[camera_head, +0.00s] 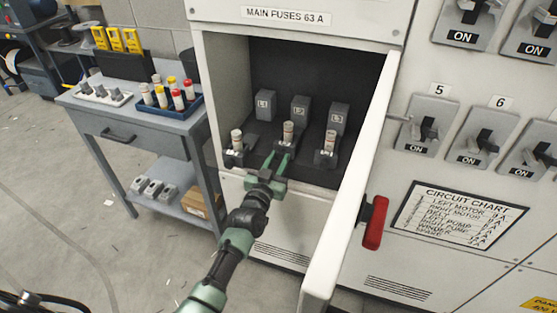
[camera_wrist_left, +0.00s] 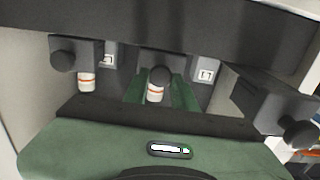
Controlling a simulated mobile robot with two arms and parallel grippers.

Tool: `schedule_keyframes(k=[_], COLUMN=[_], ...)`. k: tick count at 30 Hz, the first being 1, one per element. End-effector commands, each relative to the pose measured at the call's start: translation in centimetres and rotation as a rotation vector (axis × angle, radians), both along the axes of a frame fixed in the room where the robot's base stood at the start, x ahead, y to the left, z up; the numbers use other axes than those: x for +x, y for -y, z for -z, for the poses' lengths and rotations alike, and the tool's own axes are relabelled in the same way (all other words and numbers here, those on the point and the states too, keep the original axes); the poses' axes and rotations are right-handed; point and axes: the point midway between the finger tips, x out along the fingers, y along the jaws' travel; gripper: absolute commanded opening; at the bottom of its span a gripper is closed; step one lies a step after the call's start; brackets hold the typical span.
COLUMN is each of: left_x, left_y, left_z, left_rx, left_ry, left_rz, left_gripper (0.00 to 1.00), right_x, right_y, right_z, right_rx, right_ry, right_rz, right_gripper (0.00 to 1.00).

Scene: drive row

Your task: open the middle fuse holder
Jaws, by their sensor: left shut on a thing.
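Three dark fuse holders with pale, banded fuses stand in a row inside the open cabinet bay. The middle fuse holder (camera_head: 288,139) is between the left fuse holder (camera_head: 236,150) and the right fuse holder (camera_head: 328,151). My left gripper (camera_head: 281,160) reaches into the bay from the front, its green fingers closed on the middle fuse holder. In the left wrist view, the round knob of the middle fuse holder (camera_wrist_left: 160,76) shows between the fingers, and its fuse is partly hidden. I cannot tell how far this holder is tilted. My right gripper is not in view.
The open white cabinet door (camera_head: 352,190) with a red handle (camera_head: 375,222) stands close at the arm's right. The bay's side wall is at the left. A grey workbench (camera_head: 135,120) holds a blue tray (camera_head: 170,108) of spare fuses. Breaker switches (camera_head: 430,125) line the right panel.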

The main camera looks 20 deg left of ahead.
Motion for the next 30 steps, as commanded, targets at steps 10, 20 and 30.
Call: schedule_keyframes(k=[10, 20, 30], left_x=[-0.1, -6.4, -9.1], left_y=[0.0, -0.3, -0.3], left_z=[0.0, -0.2, 0.1], left_rx=[0.0, 0.002, 0.0], left_ry=[-0.001, -0.009, -0.001], left_rz=[0.0, 0.0, 0.0], left_gripper=[0.0, 0.0, 0.0], right_x=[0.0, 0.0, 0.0], right_y=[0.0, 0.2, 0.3], right_z=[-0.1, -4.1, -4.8], right_rx=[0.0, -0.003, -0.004], right_ry=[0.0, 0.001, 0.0], right_rz=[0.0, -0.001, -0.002], right_gripper=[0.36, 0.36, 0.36])
